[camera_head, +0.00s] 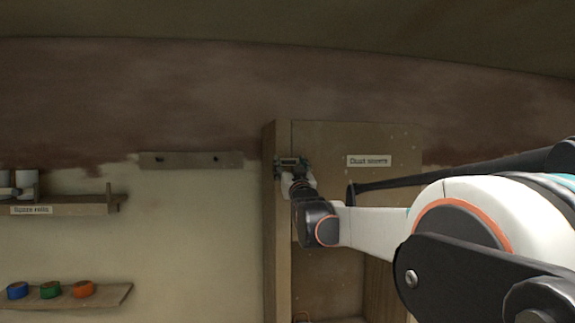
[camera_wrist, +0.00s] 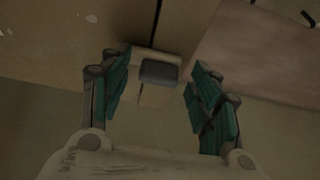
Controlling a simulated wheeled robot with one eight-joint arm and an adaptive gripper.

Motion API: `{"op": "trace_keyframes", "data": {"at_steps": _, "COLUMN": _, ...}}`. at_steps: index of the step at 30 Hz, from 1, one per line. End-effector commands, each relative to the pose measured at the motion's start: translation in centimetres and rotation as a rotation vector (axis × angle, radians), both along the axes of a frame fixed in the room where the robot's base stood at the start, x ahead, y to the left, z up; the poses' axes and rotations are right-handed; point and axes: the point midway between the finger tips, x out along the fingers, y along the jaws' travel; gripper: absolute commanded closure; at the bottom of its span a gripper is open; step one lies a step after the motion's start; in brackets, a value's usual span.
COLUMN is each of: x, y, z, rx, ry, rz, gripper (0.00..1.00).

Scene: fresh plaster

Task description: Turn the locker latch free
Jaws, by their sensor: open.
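The locker (camera_head: 277,230) is a tall wooden cabinet with a door panel (camera_head: 395,140) labelled "Dust sheets". In the wrist view the latch (camera_wrist: 159,73) is a grey block on a pale plate, beside the dark seam between two wooden panels. My gripper (camera_wrist: 157,82) is open, with a teal-padded finger on either side of the latch and gaps between. In the head view my gripper (camera_head: 290,168) is at the locker's upper left edge and hides most of the latch area.
A shelf (camera_head: 70,210) labelled "Spare rolls" is at the left. A lower shelf (camera_head: 110,296) holds a blue roll (camera_head: 17,290), a green roll (camera_head: 50,290) and an orange roll (camera_head: 84,289). A wall rail (camera_head: 190,160) is left of the locker. My arm covers the right side.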

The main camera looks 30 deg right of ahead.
Motion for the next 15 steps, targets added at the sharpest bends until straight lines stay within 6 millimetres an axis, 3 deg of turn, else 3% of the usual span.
{"op": "trace_keyframes", "data": {"at_steps": 7, "x": -0.01, "y": -0.03, "z": 0.00, "rx": 0.000, "ry": 0.000, "rz": 0.000, "gripper": 0.46}}
{"op": "trace_keyframes", "data": {"at_steps": 12, "x": -0.01, "y": -0.02, "z": 0.00, "rx": 0.000, "ry": 0.000, "rz": 0.000, "gripper": 0.84}}
{"op": "trace_keyframes", "data": {"at_steps": 15, "x": -0.01, "y": -0.02, "z": 0.00, "rx": 0.000, "ry": 0.000, "rz": 0.000, "gripper": 0.87}}
